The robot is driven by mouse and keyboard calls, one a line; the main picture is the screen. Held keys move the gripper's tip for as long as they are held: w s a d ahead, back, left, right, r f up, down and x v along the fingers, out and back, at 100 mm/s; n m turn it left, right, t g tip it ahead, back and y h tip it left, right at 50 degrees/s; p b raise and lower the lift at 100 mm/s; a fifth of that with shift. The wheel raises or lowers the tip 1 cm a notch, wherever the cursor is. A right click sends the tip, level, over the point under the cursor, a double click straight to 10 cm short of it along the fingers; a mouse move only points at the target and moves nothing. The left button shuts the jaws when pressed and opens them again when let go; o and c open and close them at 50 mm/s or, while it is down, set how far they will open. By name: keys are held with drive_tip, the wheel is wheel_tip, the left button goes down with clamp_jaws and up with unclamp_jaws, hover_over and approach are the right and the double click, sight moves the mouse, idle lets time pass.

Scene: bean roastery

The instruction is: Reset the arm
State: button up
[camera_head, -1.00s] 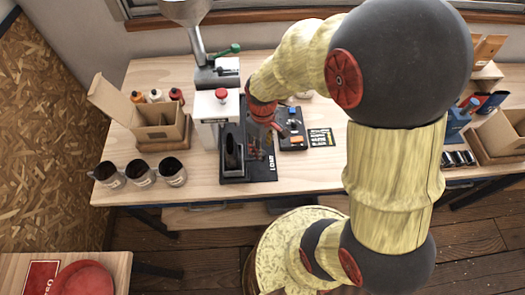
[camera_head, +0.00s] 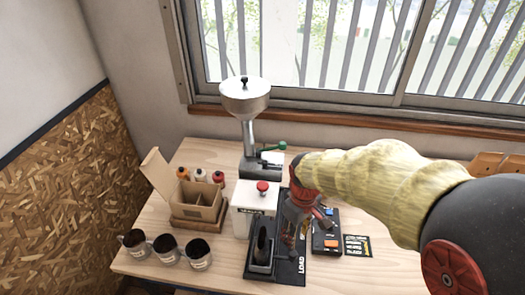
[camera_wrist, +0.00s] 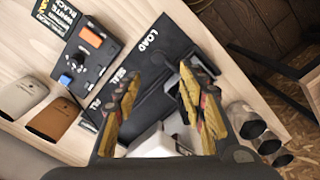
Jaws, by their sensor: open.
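My gripper (camera_wrist: 160,105) is open in the wrist view, its two yellow-padded fingers apart with nothing held between them. It points down over the black mat (camera_wrist: 158,62) marked LOAD and SEAL, and part of a white machine shows low between the fingers. In the head view my gripper (camera_head: 300,212) hangs at the right side of the white machine (camera_head: 247,205) with the red knob, above the mat. My arm comes in from the right edge and hides part of the table behind it. Whether the fingers touch anything cannot be told.
A control box (camera_head: 326,232) with blue and orange parts and a black card (camera_head: 357,245) lie right of the mat. Left are a cardboard box (camera_head: 196,200), small bottles and several cups (camera_head: 166,249). A metal hopper (camera_head: 245,98) stands behind. Brown pouches (camera_wrist: 53,119) show in the wrist view.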

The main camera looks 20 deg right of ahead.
drive_tip(key=s+a+r+m+t+b, duration=0.3)
drive_tip(key=s+r, duration=0.7)
drive_tip(key=r, duration=0.4)
drive_tip(key=m+t, duration=0.1)
drive_tip(key=t, duration=0.1)
drive_tip(key=shift+s+r+t, duration=0.15)
drive_tip(key=shift+s+t, duration=0.1)
drive_tip(key=shift+t, duration=0.05)
drive_tip(key=shift+c, duration=0.5)
idle(1.5)
